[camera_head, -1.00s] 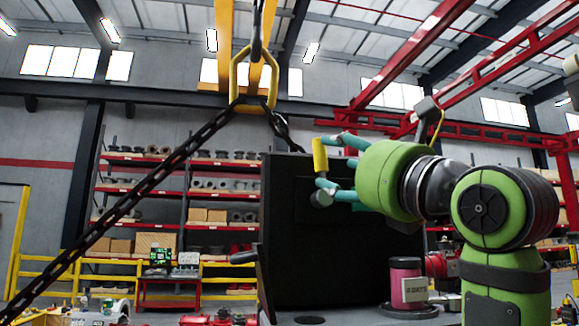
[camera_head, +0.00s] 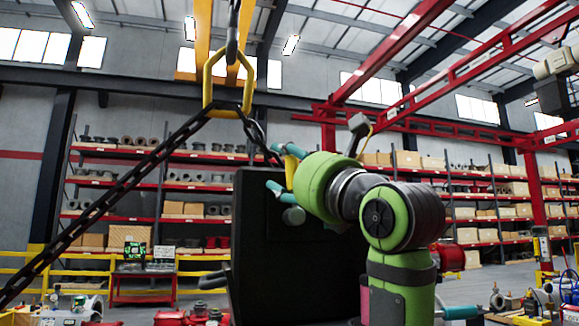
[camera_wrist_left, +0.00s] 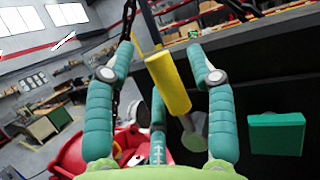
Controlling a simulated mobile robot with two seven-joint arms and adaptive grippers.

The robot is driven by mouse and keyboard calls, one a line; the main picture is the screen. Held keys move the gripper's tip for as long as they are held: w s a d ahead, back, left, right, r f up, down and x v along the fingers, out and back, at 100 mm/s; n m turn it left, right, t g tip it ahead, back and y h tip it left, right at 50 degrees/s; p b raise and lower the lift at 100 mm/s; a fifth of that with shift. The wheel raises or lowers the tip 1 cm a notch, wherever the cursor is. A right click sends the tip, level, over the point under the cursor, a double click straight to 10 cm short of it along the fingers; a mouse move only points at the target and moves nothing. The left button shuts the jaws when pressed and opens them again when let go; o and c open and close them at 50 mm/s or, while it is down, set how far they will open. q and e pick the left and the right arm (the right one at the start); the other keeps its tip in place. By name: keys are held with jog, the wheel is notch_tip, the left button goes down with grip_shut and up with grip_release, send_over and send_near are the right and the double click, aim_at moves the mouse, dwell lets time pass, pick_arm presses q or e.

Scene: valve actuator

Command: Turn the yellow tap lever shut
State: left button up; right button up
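The yellow lever (camera_head: 290,172) is upright on the face of a large black box (camera_head: 250,265) and partly hidden by my left gripper. My left gripper (camera_head: 275,167), with a green body and teal fingers, reaches to it from the right. In the left wrist view the yellow lever (camera_wrist_left: 168,82) stands between the spread fingers of my left gripper (camera_wrist_left: 160,52). Gaps show on both sides of the lever, so the gripper is open around it and not closed on it. A round grey knob (camera_wrist_left: 194,132) sits at the lever's lower end. My right gripper is out of view.
A yellow hook link (camera_head: 228,85) with dark chains (camera_head: 110,200) hangs above and left of the box. A teal block (camera_wrist_left: 277,133) is on the box face right of the lever. Shelves (camera_head: 160,185) stand far behind. My arm hides part of the box.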

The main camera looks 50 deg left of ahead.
pick_arm(q)
jog(key=shift+d, duration=0.15)
grip_shut()
jog(key=shift+s+n, duration=0.1)
jog(key=shift+n, duration=0.2)
jog(key=n, duration=0.1)
jog(key=s+n+g, duration=0.1)
jog(key=a+n+g, duration=0.1)
jog(key=n, duration=0.1)
jog(key=shift+s+f+h, duration=0.2)
jog(key=shift+s+h, duration=0.1)
jog(key=shift+s+a+f+n+g+h, duration=0.15)
jog(key=shift+s+f+n+g+h, duration=0.15)
jog(key=shift+n, duration=0.4)
jog(key=shift+s+a+f+n+g+h, duration=0.15)
jog(key=shift+s+n+g+h, duration=0.15)
jog(key=shift+n, duration=0.4)
jog(key=shift+s+a+f+n+g+h, duration=0.2)
jog(key=shift+s+f+n+g, duration=0.1)
jog(key=shift+n, duration=0.4)
jog(key=shift+o, duration=0.8)
grip_release()
jog(key=shift+a, duration=0.15)
